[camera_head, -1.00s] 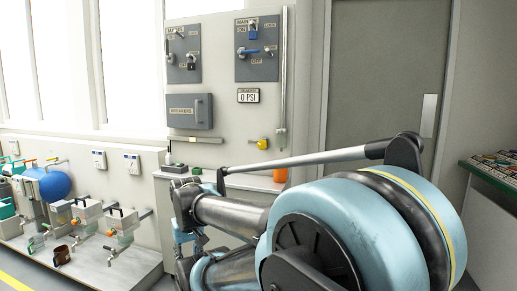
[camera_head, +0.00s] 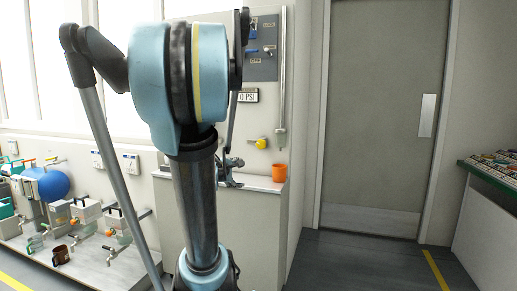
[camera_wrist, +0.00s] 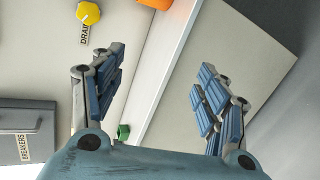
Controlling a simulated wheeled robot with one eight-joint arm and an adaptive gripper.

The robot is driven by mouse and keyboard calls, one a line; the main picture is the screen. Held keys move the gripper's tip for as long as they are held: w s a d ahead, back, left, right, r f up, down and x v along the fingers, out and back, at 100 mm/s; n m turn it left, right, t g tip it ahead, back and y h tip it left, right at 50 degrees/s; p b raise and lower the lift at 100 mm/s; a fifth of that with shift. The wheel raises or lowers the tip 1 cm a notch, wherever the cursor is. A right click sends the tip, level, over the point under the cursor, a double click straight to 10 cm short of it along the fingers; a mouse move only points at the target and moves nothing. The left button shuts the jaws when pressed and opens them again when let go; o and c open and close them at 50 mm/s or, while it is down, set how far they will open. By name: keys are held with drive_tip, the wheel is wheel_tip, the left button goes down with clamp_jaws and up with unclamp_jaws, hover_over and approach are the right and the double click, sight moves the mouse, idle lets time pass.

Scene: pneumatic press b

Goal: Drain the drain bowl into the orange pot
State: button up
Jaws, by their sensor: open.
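The orange pot (camera_head: 279,172) stands upright on the ledge below the wall panel, and its edge shows at the top of the wrist view (camera_wrist: 154,4). A yellow knob (camera_head: 260,144) sits on the wall just above and left of the pot. In the wrist view the yellow knob (camera_wrist: 88,12) has a label reading "DRAIN" beside it. I cannot make out a drain bowl with certainty. My gripper (camera_wrist: 158,88) is open and empty, its blue-padded fingers wide apart over the ledge. In the head view my gripper (camera_head: 231,172) is left of the pot, partly behind my arm.
The ledge (camera_head: 258,184) has bare room around the pot. A display (camera_head: 248,96) reads 0 PSI. A breaker box (camera_wrist: 28,130) is at lower left in the wrist view. A low bench with valves and a brown mug (camera_head: 60,254) is at left. A closed door (camera_head: 385,110) is at right.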

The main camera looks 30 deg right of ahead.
drive_tip(key=w+d+r+n+t+h, duration=0.3)
drive_tip(key=w+d+r+n, duration=0.3)
drive_tip(key=w+d+n, duration=0.3)
drive_tip(key=n+t, duration=0.1)
drive_tip(key=n, duration=0.1)
approach(260, 145)
drive_tip(key=shift+y, duration=0.3)
drive_tip(key=x, duration=0.9)
drive_tip(key=shift+d+r, duration=0.25)
drive_tip(key=shift+c, duration=0.4)
drive_tip(key=c, duration=1)
drive_tip(key=shift+a, duration=0.1)
